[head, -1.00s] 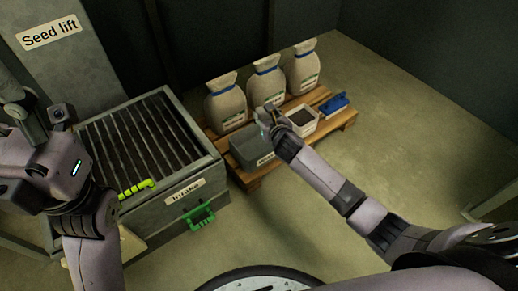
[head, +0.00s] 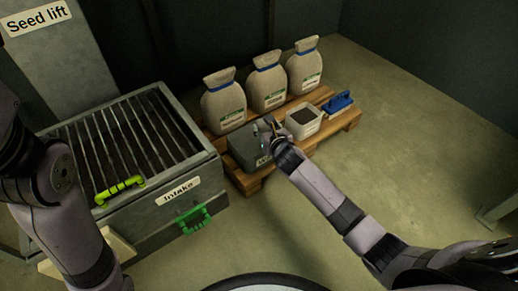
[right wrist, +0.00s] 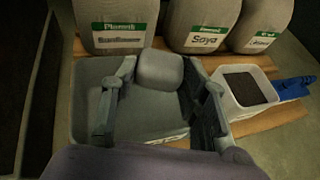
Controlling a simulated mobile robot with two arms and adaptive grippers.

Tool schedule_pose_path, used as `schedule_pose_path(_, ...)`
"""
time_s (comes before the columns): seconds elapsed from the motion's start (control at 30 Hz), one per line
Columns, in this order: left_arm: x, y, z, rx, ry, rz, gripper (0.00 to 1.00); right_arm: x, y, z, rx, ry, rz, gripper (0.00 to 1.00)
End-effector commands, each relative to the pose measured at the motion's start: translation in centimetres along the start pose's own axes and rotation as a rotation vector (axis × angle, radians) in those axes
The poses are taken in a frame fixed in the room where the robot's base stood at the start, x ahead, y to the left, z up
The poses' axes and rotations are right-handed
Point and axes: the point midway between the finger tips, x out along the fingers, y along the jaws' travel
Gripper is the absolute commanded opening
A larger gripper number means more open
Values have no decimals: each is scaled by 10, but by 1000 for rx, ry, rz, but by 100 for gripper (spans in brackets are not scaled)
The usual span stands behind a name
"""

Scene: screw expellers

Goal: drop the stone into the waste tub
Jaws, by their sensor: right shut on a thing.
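The stone (right wrist: 160,70) is a smooth grey lump between the two fingers of my right gripper (right wrist: 160,82), in the right wrist view. My right gripper is shut on it and holds it over the grey waste tub (right wrist: 82,110). In the head view the tub (head: 243,146) stands at the front left of the wooden pallet, with my right gripper (head: 267,128) above its right part. The stone cannot be made out in the head view. My left arm is at the left edge of the head view; its gripper's fingers are not in view.
A white tub of dark material (head: 304,121) and a blue tool (head: 338,103) stand right of the waste tub. Several sacks (head: 266,88) stand behind. The grated intake box (head: 180,188), with a yellow-green handle (head: 120,190) on top, is at the left. Floor at right is clear.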

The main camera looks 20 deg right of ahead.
Motion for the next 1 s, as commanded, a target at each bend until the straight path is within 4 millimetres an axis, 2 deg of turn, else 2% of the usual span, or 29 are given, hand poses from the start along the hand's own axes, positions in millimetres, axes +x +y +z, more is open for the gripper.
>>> schedule_pose_path(0.33,2,1,-2,1,8,3,52,0,0,-1,0,-1,0,10)
schedule_pose_path(0.37,2,1,-2,1,8,3,52,0,0,-1,0,-1,0,42)
schedule_pose_path(0.7,2,1,-2,1,8,3,52,1,0,-1,0,-1,0,64)
schedule_pose_path(1.0,1,0,-2,2,8,3,52,0,0,-2,0,1,0,65)
